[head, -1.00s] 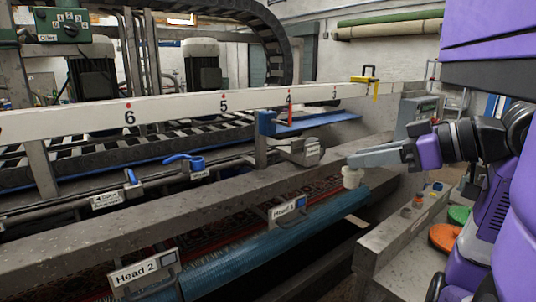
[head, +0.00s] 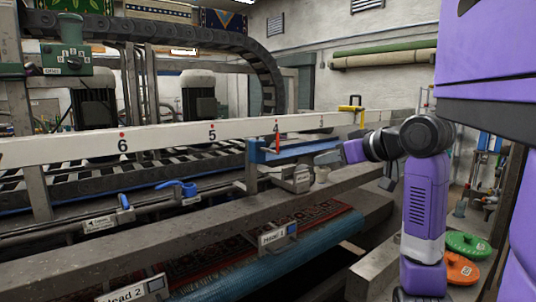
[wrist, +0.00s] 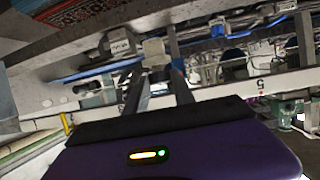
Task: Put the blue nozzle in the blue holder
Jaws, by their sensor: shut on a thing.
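My gripper (head: 328,158) is in front of the machine, near the right end of a blue bracket (head: 262,151). It is shut on a small pale grey-white piece (head: 321,174), which hangs below the fingertips. In the wrist view a pale piece (wrist: 155,47) shows at the tips of my two fingers (wrist: 158,85). No blue shows on the piece, so I cannot tell whether it is the blue nozzle. The blue bracket is under the white beam near mark 4. I cannot tell whether it is the blue holder.
A white numbered beam (head: 176,139) runs across the machine. A grey valve body (head: 292,178) sits just left of the held piece. A blue-handled valve (head: 182,188) is farther left. Green (head: 467,244) and orange (head: 459,268) lids are at right. A rug roll is below.

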